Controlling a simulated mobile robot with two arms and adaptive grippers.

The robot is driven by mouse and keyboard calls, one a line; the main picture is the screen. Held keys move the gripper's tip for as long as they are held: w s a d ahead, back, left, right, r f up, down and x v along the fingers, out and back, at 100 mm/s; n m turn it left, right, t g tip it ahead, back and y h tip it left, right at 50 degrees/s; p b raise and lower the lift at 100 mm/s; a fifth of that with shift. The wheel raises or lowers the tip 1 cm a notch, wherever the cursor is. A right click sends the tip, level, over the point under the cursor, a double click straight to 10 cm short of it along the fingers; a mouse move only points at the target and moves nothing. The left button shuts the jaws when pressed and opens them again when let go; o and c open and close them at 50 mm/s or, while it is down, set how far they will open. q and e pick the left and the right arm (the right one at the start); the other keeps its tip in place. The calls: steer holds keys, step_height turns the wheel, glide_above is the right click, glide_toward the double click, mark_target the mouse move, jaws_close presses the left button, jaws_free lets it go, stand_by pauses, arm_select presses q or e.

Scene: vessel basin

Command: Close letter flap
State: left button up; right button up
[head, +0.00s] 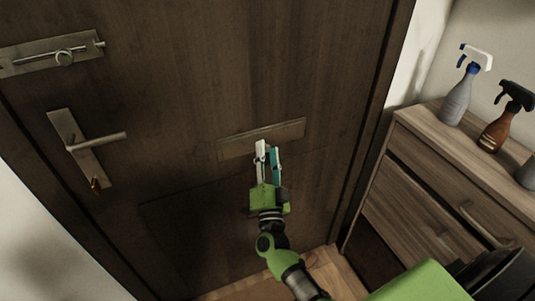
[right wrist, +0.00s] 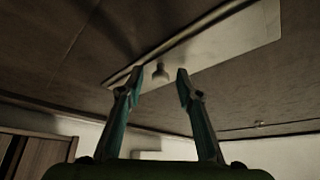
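The letter flap (head: 238,146) is a long, thin metal plate across the middle of the dark wooden door. In the right wrist view, the flap (right wrist: 228,42) shows as a pale panel with a dark long edge and a small round knob (right wrist: 160,75). My right gripper (head: 268,148) is at the flap's lower edge, its fingers apart. In the right wrist view the gripper (right wrist: 160,73) has its fingertips on either side of the knob, with gaps visible. I cannot tell how far the flap stands off the door. My left gripper is out of view.
The door (head: 200,60) has a handle (head: 97,140) with a key below it and a sliding bolt (head: 62,57) at upper left. A wooden drawer cabinet (head: 430,165) stands close on the right, bearing a grey spray bottle (head: 456,102) and a brown one (head: 495,130).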

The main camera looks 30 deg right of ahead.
steer(key=v, duration=1.2)
